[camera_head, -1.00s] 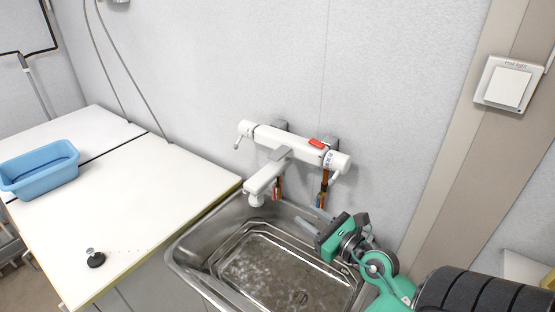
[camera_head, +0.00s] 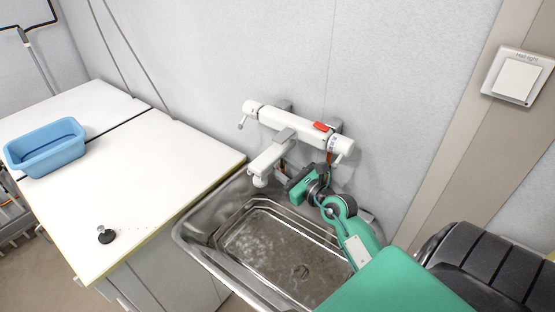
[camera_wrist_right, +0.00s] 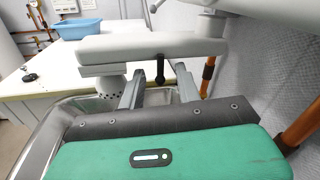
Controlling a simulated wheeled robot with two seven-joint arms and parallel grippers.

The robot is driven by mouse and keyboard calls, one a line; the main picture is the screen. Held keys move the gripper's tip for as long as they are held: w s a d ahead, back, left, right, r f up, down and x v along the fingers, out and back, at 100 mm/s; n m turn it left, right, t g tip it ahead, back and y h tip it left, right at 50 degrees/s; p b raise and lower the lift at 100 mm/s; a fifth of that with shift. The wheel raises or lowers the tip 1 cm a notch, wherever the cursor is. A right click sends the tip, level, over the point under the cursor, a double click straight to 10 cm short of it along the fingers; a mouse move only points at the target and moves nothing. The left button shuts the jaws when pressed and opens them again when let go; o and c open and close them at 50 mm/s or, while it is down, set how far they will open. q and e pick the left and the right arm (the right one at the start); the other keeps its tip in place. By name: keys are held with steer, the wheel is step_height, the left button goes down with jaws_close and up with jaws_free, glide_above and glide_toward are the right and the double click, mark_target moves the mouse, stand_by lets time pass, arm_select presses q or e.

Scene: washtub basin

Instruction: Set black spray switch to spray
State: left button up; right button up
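The white wall faucet (camera_head: 300,128) has a spout (camera_head: 268,157) reaching out over the basin, with a spray head (camera_head: 258,180) at its end. In the right wrist view the spout (camera_wrist_right: 125,47) crosses ahead, with the round perforated spray head (camera_wrist_right: 110,85) under its left end. A small black switch (camera_wrist_right: 160,70) hangs under the spout's right part. My right gripper (camera_head: 283,175) is beside and below the spout. Its two grey fingers (camera_wrist_right: 159,88) are apart, with the black switch showing in the gap; I cannot tell the depth between them. My left gripper is not in view.
The steel basin (camera_head: 194,226) lies below. A white counter (camera_head: 150,165) at left holds a blue tub (camera_head: 45,150) and a black plug (camera_head: 106,236). Copper pipes (camera_wrist_right: 208,72) run near the gripper's right side. A light switch (camera_head: 517,78) is on the wall.

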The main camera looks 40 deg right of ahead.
steer(key=shift+w+a, duration=0.1)
steer(key=shift+w, duration=1.15)
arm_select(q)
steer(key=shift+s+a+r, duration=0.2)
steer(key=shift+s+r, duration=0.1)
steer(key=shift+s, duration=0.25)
arm_select(e)
steer(key=shift+w, duration=0.15)
jaws_close()
arm_select(q)
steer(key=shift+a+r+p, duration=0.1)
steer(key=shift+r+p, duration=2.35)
steer(key=shift+p, duration=0.2)
arm_select(e)
steer(key=shift+a+m+g, duration=0.15)
steer(key=shift+a+m, duration=0.05)
steer(key=shift+m, duration=0.5)
steer(key=shift+a+m+g, duration=0.15)
steer(key=shift+m, duration=0.55)
